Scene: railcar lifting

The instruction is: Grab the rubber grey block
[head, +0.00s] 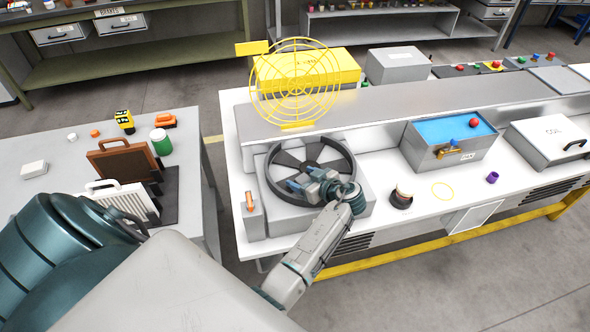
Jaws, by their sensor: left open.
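A small pale grey block (34,169) lies on the left table, near its left side. It is the only small loose block of about that colour that I see; I cannot tell from here if it is rubber. My left gripper (293,186) is over the round dark-rimmed fan unit (270,187) on the white bench, far to the right of the block. It is open, and I see nothing between its fingers. I cannot tell whether it touches the fan. My right gripper is not in view.
The left table (60,148) also holds a brown panel (122,161), a white finned panel (125,200), a green-and-white jar (160,141) and a yellow tool (124,121). A yellow wire guard (296,85) stands behind the fan. A floor gap separates table and white bench (400,222).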

